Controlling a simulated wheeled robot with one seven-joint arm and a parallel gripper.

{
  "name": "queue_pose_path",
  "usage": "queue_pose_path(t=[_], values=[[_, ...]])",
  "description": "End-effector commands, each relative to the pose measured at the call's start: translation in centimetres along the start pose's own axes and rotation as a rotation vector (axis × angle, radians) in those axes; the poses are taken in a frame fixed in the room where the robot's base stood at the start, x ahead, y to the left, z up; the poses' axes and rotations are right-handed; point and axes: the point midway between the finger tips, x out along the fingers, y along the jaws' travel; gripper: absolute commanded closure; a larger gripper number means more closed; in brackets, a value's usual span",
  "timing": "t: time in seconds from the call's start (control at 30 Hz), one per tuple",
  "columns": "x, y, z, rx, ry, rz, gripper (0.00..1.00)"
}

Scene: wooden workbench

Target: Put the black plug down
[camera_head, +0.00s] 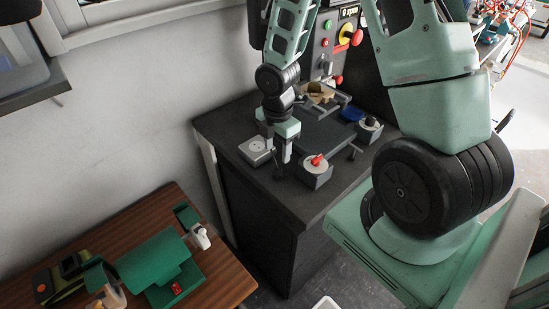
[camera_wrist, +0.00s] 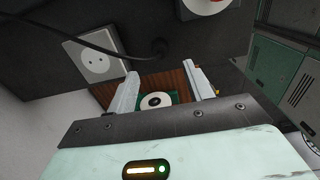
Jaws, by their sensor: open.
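My gripper (camera_head: 279,151) is open, low over the dark bench top (camera_head: 325,195), with its fingers pointing down. In the wrist view its two fingers (camera_wrist: 159,66) stand apart with a gap between them. The black plug (camera_wrist: 159,47) is just beyond the fingertips in the wrist view, against the dark bench surface, and no finger is closed on it. Its black cable (camera_wrist: 105,46) runs off to the left. In the head view the plug is hard to make out below the fingers. The white socket (camera_head: 256,150) is left of my gripper; it also shows in the wrist view (camera_wrist: 95,61).
A grey box with a red switch (camera_head: 317,161) stands close right of my gripper. A control panel (camera_head: 327,45) rises behind. A lower wooden table (camera_head: 222,276) with a green machine (camera_head: 158,266) is at left.

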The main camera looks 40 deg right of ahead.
Motion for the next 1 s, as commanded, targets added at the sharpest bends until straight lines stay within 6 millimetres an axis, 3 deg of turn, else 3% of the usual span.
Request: queue_pose_path(t=[0.13,0.27,0.4,0.53,0.6,0.73,1.0], values=[[-2.6,0.0,-2.9,0.077,-0.008,0.012,0.49],[-7.0,-1.7,-9.2,0.268,-0.010,0.028,0.49],[-11.7,-6.4,-16.1,0.526,0.012,0.030,0.49],[-14.7,-11.5,-20.4,0.728,0.036,0.013,0.49],[-15.7,-13.9,-21.8,0.808,0.045,0.000,0.49],[-16.7,-16.5,-22.9,0.901,0.053,-0.020,0.49],[-16.9,-17.1,-23.2,0.932,0.054,-0.027,0.49]])
